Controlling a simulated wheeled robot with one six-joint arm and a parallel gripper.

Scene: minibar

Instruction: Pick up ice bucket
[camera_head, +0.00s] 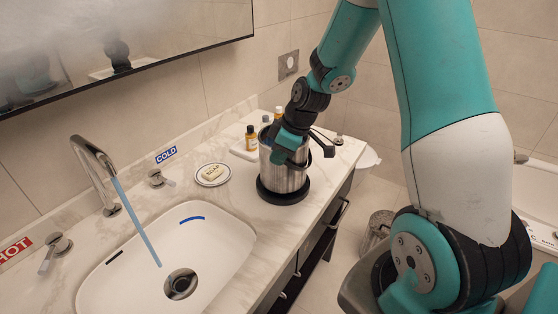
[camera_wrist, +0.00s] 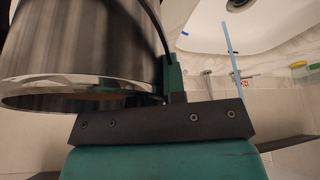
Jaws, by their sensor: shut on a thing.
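The ice bucket (camera_head: 285,179) is a shiny metal cylinder standing upright over a round black base (camera_head: 270,195) near the right end of the counter. I cannot tell whether it touches the base. My gripper (camera_head: 290,150) is at the upper part of the bucket and shut on it, hiding part of the rim. In the wrist view the bucket (camera_wrist: 75,50) fills the upper left, with its open rim toward the gripper. One teal finger of my gripper (camera_wrist: 172,78) is against the bucket's side there. The other finger is hidden.
A white sink (camera_head: 215,245) with a running tap (camera_head: 97,160) lies left of the bucket. A soap dish (camera_head: 213,175) and small bottles (camera_head: 251,138) are close by. A wall mirror (camera_head: 150,35) hangs above. A metal bin (camera_head: 378,225) stands on the floor at the right.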

